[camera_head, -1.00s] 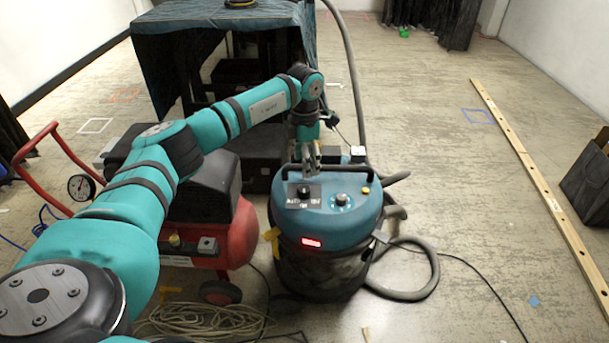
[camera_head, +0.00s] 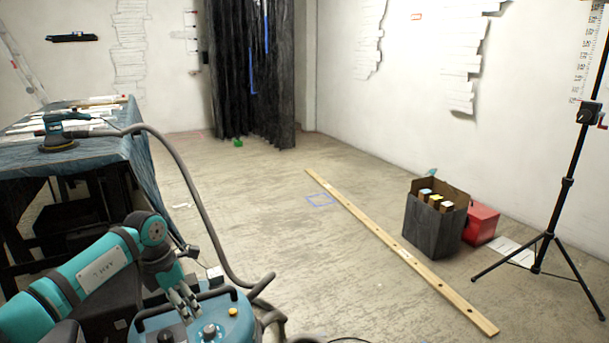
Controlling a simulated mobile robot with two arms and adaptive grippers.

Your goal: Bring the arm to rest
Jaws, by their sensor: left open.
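My left arm comes in from the lower left in the head view. My left gripper (camera_head: 184,306) is open and points down over the top of the teal vacuum cleaner (camera_head: 238,318), close to its handle and knobs. I cannot tell whether the fingers touch it. Nothing shows between the fingers. The lower part of the vacuum is cut off by the frame's bottom edge. My right gripper is not in view.
A cloth-covered table (camera_head: 140,160) with a sander (camera_head: 58,138) stands at left. A grey hose (camera_head: 190,190) runs from it to the vacuum.

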